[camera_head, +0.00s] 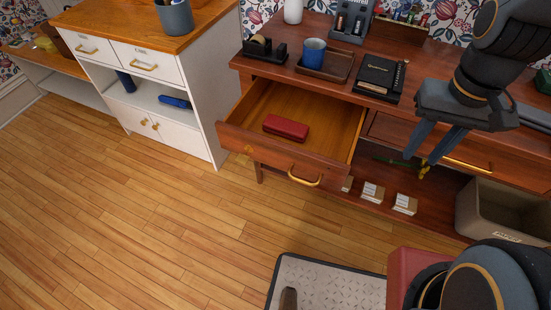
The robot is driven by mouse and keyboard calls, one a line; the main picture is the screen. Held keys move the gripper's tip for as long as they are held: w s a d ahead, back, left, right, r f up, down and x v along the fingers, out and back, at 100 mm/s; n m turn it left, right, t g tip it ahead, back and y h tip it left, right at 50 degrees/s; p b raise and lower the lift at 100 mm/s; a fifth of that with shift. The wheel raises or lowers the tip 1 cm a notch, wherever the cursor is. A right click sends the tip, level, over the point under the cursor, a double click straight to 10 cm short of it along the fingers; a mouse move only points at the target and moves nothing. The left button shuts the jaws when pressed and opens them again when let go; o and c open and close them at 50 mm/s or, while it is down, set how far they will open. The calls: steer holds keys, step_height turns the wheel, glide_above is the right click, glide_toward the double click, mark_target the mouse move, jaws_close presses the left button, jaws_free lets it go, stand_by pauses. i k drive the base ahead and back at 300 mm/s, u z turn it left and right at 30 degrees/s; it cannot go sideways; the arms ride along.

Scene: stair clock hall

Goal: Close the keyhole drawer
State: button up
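A wooden drawer (245,139) of the dark red-brown desk is pulled well out, at the middle of the view. It has a gold handle (304,181) on its front, and a red case (286,128) lies inside. I cannot make out a keyhole on it. A second desk drawer (390,131) to the right is shut, with a gold handle partly in view. My gripper (421,158) hangs in front of this shut drawer, to the right of the open one. Its two fingers point down, apart, with nothing seen between them.
The desk top holds a tape dispenser (264,49), blue cup (314,51) on a tray and black notebook (379,74). A bin (498,211) stands below right. A white cabinet (204,100) stands close left of the open drawer. The wooden floor (170,220) in front is clear.

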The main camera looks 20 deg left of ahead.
mark_target(325, 157)
steer(key=u, duration=2.3)
steer(key=k, duration=0.4)
steer(key=z, duration=0.8)
